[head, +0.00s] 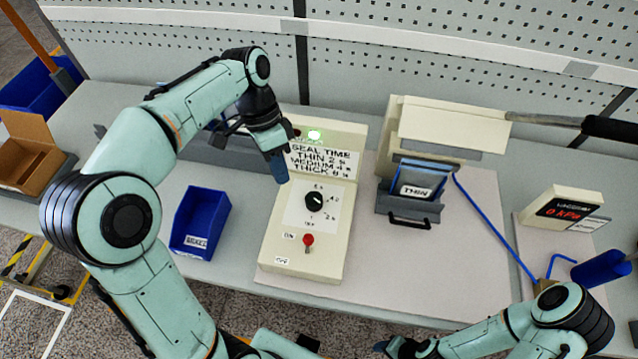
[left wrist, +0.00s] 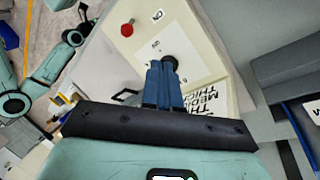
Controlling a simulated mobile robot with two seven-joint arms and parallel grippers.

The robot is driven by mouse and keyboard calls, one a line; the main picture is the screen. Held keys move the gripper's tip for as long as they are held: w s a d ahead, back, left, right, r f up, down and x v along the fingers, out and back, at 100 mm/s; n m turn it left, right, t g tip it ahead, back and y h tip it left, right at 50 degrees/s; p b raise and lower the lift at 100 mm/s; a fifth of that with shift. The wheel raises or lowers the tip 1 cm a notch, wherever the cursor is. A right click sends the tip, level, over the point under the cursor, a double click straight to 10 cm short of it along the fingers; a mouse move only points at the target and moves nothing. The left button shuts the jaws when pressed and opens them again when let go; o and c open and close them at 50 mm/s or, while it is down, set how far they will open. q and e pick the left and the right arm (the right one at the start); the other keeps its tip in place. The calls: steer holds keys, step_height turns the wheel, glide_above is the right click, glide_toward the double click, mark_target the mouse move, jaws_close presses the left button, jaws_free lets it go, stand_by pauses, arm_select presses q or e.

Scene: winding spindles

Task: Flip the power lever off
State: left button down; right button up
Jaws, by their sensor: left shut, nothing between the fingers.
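The power lever, with a red knob (head: 308,240), is on the lower part of a cream control box (head: 330,268). Its knob is level with the ON label (head: 289,236) and above the OFF label (head: 281,261). The red knob also shows in the left wrist view (left wrist: 127,29). My left gripper (head: 281,176) is shut and empty over the upper part of the box, beyond the lever and apart from it. In the left wrist view its blue fingers (left wrist: 162,82) point toward the black dial (left wrist: 170,61). My right gripper (head: 386,347) is barely visible at the bottom edge.
A blue bin (head: 199,222) stands left of the box. A sealing machine (head: 430,135) with a long handle stands to the right, with a pressure display (head: 566,212) farther right. The mat right of the box is mostly clear.

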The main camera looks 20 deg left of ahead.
mark_target(308, 245)
arm_select(q)
steer(key=shift+s+r, duration=0.1)
steer(key=shift+s, duration=0.2)
arm_select(e)
steer(key=shift+s, duration=0.15)
arm_select(q)
steer(key=b+x, duration=0.1)
steer(key=x, duration=0.8)
steer(key=shift+d+f+b, duration=0.1)
steer(key=shift+f+b, duration=0.15)
steer(key=shift+b, duration=0.1)
steer(key=d, duration=0.1)
steer(key=s, duration=0.1)
steer(key=d, duration=0.1)
steer(key=shift+s+d+f, duration=0.25)
steer(key=shift+s+d, duration=0.05)
steer(key=shift+d, duration=0.05)
steer(key=shift+s+d, duration=0.25)
steer(key=shift+d, duration=0.15)
arm_select(e)
steer(key=shift+s+f, duration=0.3)
steer(key=shift+f, duration=0.2)
steer(key=shift+s+f, duration=0.25)
steer(key=shift+f, duration=0.2)
